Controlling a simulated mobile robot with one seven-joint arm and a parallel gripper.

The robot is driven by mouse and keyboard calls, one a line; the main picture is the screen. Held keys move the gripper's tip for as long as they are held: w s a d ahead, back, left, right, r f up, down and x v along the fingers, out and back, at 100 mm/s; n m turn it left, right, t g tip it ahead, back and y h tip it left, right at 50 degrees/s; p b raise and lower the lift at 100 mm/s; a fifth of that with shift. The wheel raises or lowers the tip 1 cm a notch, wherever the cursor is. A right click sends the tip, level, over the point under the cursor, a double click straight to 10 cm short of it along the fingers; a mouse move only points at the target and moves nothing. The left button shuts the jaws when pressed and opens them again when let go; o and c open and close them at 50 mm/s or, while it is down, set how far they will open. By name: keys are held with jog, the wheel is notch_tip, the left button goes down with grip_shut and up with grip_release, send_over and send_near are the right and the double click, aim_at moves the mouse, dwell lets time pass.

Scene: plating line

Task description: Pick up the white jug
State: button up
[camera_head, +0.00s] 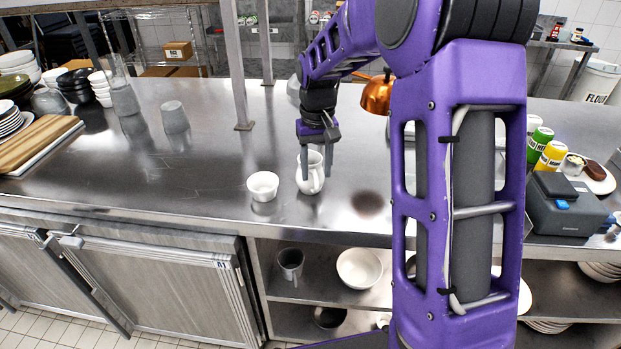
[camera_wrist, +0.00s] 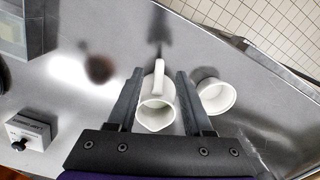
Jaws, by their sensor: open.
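The white jug (camera_head: 313,172) stands upright on the steel counter (camera_head: 215,205) in the head view, with its handle on the right side. It also shows in the wrist view (camera_wrist: 155,116), lying between the two fingers, its handle pointing up in the picture. My gripper (camera_head: 317,160) is open and pointing down at the jug in the head view. In the wrist view its fingers (camera_wrist: 157,98) are on either side of the jug, with a visible gap on each side. One finger partly hides the jug in the head view.
A small white bowl (camera_head: 263,186) stands just left of the jug, close to one finger in the wrist view (camera_wrist: 216,95). A copper pan (camera_head: 377,95) is behind. A dark grey device (camera_head: 565,205) sits at the right.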

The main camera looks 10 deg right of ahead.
aim_at(316, 180)
jog(key=shift+w+f, duration=0.15)
jog(key=shift+f, duration=1.55)
jog(key=shift+w+f, duration=0.1)
jog(key=shift+f, duration=1.55)
grip_shut()
jog(key=shift+r, duration=0.1)
